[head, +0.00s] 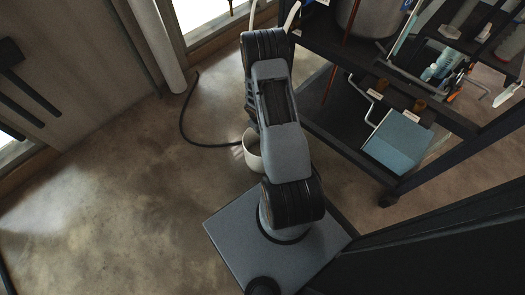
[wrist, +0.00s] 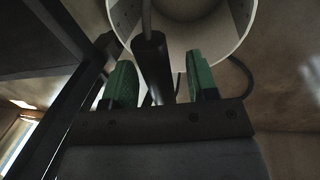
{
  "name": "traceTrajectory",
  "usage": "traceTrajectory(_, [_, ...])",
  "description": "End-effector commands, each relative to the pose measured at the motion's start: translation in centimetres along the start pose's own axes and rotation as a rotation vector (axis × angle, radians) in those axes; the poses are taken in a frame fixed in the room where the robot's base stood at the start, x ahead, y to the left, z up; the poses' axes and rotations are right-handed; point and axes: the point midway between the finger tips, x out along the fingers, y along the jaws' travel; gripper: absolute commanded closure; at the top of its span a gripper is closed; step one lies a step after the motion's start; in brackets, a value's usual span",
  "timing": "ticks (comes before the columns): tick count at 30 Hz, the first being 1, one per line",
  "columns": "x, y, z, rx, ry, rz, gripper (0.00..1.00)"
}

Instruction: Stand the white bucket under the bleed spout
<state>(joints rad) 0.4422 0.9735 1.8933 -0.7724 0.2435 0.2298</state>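The white bucket (head: 252,152) shows in the head view as a pale curved piece beside my arm, which hides most of it. In the wrist view the bucket (wrist: 243,22) fills the top, with its rim and part of its inside showing. My gripper (wrist: 161,82) has two green fingers standing apart. A dark cylinder (wrist: 152,62), perhaps the bucket's handle grip, runs between them, nearer the left finger. A gap shows between it and the right finger. My arm hides the gripper in the head view. I cannot make out the bleed spout in either view.
A dark shelved rack (head: 455,115) with a grey tank (head: 372,14), a blue-grey box (head: 398,142) and bottles stands at the right. A black hose (head: 186,128) curves over the floor towards the bucket. The floor (head: 110,190) at the left is clear.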

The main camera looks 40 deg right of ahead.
Motion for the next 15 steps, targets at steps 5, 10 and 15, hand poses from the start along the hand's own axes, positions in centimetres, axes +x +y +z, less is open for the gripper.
traceTrajectory(5, [-0.03,-0.02,0.01,0.0,0.0,0.0,0.64])
traceTrajectory(10, [-0.03,-0.02,0.01,-0.001,0.0,0.0,0.81])
traceTrajectory(15, [-0.03,-0.02,0.01,-0.001,0.0,0.0,0.97])
